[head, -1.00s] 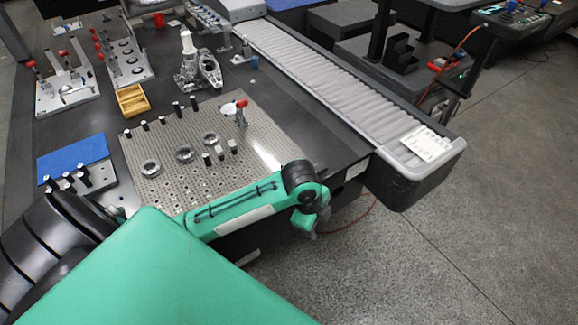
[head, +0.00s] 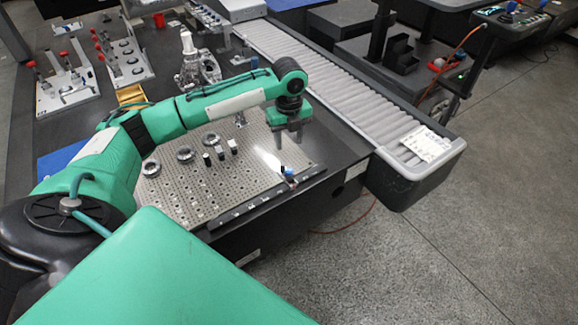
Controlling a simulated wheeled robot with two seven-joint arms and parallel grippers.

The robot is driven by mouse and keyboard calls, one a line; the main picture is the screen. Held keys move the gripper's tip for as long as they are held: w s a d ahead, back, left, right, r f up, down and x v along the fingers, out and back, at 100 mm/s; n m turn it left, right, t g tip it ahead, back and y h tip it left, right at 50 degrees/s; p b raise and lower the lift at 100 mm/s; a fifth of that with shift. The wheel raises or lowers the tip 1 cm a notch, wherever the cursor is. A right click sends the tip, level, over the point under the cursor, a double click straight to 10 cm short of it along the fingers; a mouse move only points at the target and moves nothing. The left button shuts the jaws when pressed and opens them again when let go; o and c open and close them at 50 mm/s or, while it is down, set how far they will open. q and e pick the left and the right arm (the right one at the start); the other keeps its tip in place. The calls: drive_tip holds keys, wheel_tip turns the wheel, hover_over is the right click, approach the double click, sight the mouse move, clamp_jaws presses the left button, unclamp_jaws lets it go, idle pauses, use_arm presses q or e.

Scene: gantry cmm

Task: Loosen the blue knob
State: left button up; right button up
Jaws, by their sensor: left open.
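A small blue knob (head: 288,171) sits at the front right edge of the perforated plate (head: 190,195), by a dark rail along the plate's front. My left gripper (head: 289,140) hangs with its fingers pointing down, above and just behind the knob in the picture. The fingers are open, with nothing seen between them, and they look apart from the knob. My left arm crosses over the plate and hides part of its back side. My right gripper is not in view.
Several metal rings (head: 185,154) and small dark-topped posts (head: 220,150) stand on the plate. A roller conveyor (head: 330,88) runs along the right side. Fixtures with red-tipped clamps (head: 65,85) and a yellow tray (head: 131,96) are at the back left.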

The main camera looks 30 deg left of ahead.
sight(289, 171)
use_arm(q)
wheel_tip(289, 171, down, 11)
drive_tip(key=shift+p, duration=0.35)
drive_tip(key=shift+f, duration=0.5)
clamp_jaws()
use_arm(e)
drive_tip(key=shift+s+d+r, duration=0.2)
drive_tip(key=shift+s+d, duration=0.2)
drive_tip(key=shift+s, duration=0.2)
